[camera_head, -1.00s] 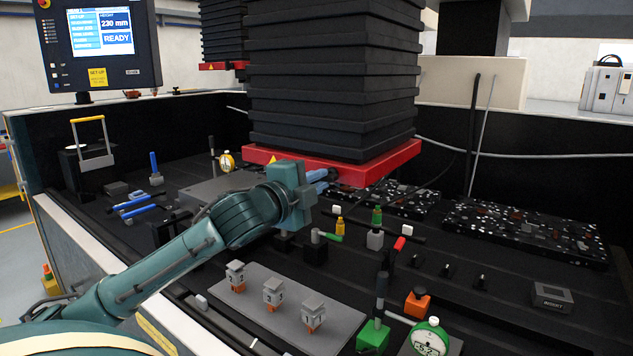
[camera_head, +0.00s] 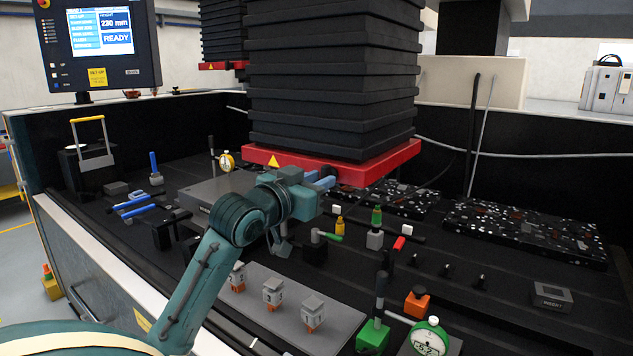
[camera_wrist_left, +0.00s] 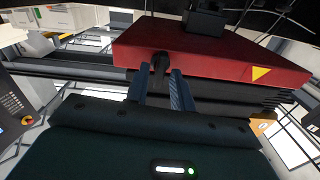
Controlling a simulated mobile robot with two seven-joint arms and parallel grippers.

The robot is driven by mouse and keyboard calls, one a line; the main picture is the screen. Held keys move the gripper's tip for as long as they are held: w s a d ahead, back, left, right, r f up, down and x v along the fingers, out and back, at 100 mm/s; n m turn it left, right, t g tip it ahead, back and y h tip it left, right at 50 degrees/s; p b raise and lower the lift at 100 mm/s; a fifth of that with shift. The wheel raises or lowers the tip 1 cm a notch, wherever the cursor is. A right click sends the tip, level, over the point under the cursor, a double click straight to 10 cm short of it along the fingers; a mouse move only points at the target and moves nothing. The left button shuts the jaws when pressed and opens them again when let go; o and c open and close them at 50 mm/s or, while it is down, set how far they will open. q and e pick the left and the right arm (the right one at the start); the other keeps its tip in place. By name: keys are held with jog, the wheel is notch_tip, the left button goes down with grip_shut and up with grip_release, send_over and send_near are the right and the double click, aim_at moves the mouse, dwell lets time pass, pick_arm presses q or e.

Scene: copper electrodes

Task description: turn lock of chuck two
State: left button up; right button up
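The near red chuck plate (camera_head: 385,164) hangs under a thick black bellows column, with a yellow warning triangle on its front. In the left wrist view, a dark lock knob (camera_wrist_left: 160,62) sticks out of the red plate (camera_wrist_left: 215,58). My left gripper (camera_head: 324,181) is at the plate's front edge, its blue fingers pointing at it. In the left wrist view, the fingers (camera_wrist_left: 160,80) stand apart on either side of the knob; firm contact is not visible. My right gripper is not in view.
Below the arm stands a grey plate (camera_head: 335,312) with small electrode holders (camera_head: 273,292). A green-based dial gauge (camera_head: 430,338), levers and dark speckled blocks (camera_head: 525,232) fill the right side. A second red chuck (camera_head: 214,66) hangs behind. A monitor (camera_head: 103,45) is at upper left.

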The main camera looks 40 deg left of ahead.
pick_arm(q)
jog(key=shift+o, duration=0.7)
jog(key=s, duration=0.6)
jog(key=shift+d, duration=0.35)
